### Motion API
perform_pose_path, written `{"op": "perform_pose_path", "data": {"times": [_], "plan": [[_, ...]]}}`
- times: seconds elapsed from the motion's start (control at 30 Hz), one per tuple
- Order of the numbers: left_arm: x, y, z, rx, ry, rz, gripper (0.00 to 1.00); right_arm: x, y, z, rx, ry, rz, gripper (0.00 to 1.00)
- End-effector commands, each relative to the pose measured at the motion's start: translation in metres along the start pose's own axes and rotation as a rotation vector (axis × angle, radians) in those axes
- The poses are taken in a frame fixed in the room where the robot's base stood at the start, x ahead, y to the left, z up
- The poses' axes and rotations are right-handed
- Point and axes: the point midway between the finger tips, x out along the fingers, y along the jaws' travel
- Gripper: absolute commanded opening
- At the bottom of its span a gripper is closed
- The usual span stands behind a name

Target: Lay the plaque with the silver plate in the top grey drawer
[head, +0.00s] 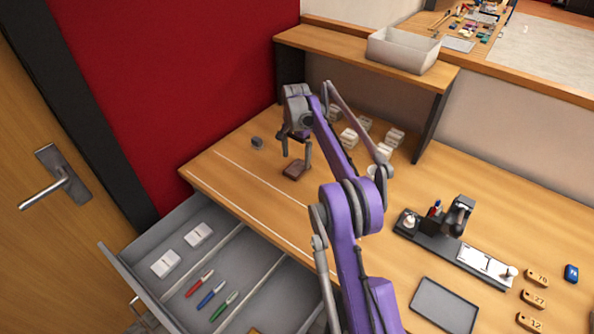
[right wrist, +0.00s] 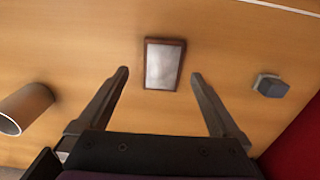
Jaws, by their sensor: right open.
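The plaque (head: 294,170) is a small dark brown block lying on the wooden desk. In the right wrist view the plaque (right wrist: 163,65) shows its silver plate face up, framed by a brown border. My right gripper (head: 296,157) is open above the plaque. In the wrist view its fingertips (right wrist: 160,74) stand apart on either side of it, not touching it. The grey drawer (head: 170,222) is pulled open at the lower left. It has dividers and holds white boxes and red, blue and green pens. My left gripper is not in view.
A small dark block (head: 257,142) lies left of the plaque. White boxes (head: 349,138) stand under the shelf (head: 340,54), which bears a grey bin (head: 402,50). A black marking machine (head: 436,232), a grey tray (head: 444,305) and numbered tags (head: 537,277) lie at the right.

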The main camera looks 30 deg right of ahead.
Motion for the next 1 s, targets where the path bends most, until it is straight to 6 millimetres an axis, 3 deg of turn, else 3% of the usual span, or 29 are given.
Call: {"op": "perform_pose_path", "data": {"times": [0.33, 0.67, 1.0], "plan": [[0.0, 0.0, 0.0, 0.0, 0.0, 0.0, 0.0, 0.045, -0.004, 0.002, -0.001, 0.001, -0.001, 1.0], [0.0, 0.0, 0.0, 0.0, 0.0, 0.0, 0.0, 0.051, -0.004, 0.002, -0.001, 0.001, -0.001, 0.98], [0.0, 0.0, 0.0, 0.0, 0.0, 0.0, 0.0, 0.051, -0.004, 0.002, -0.001, 0.001, -0.001, 0.37]]}}
